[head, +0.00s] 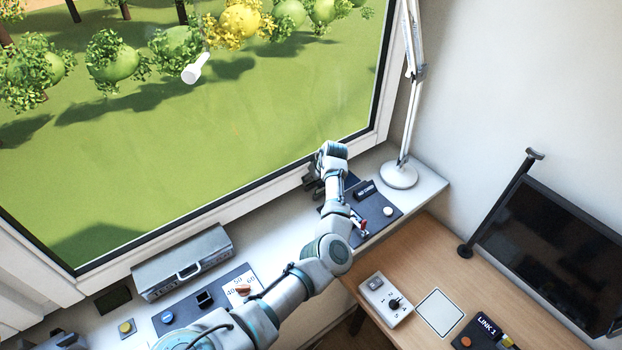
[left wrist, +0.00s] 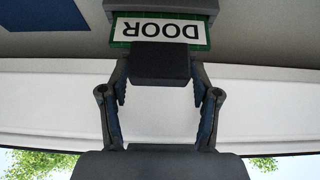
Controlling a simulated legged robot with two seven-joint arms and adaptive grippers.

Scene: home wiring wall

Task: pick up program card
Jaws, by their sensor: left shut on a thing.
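The program card (left wrist: 160,29) shows upside down in the left wrist view, green with a white label reading DOOR. A black block (left wrist: 160,63) sits at its near edge, between the fingers of my left gripper (left wrist: 160,82), which is shut on it. The card's far edge meets a grey housing (left wrist: 160,6); I cannot tell how much of the card is inside. In the head view my left gripper (head: 314,186) is at the right end of the windowsill, mostly behind my wrist, and the card is hidden there. My right gripper is not in view.
A dark panel (head: 384,222) with a white button and a red lever lies beside my left forearm. A white lamp base (head: 398,175) stands just to the right. A grey case (head: 182,262) sits on the sill at left. A wooden desk (head: 432,256) and monitor (head: 553,255) are at right.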

